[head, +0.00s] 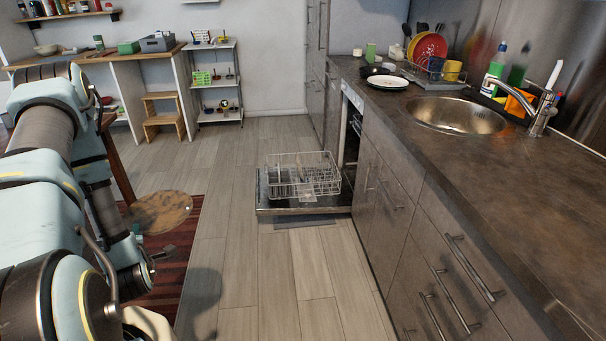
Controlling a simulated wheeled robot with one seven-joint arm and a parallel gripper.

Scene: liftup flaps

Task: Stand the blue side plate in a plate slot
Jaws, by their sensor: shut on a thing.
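My gripper (161,253) shows small and dark at the end of my arm, low at the left. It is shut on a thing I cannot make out. No blue side plate is clearly visible. The open dishwasher door (305,208) lies low over the floor in the middle. A wire rack (318,158) with rows of tines is pulled out above it, to the right of my gripper and apart from it. The rack looks empty.
A counter runs along the right with a sink (455,113), a dark-rimmed white plate (387,82) and a drying rack with red and yellow plates (430,47). A round wooden seat (160,212) stands near my arm by a striped rug (178,280). Open floor lies before the dishwasher.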

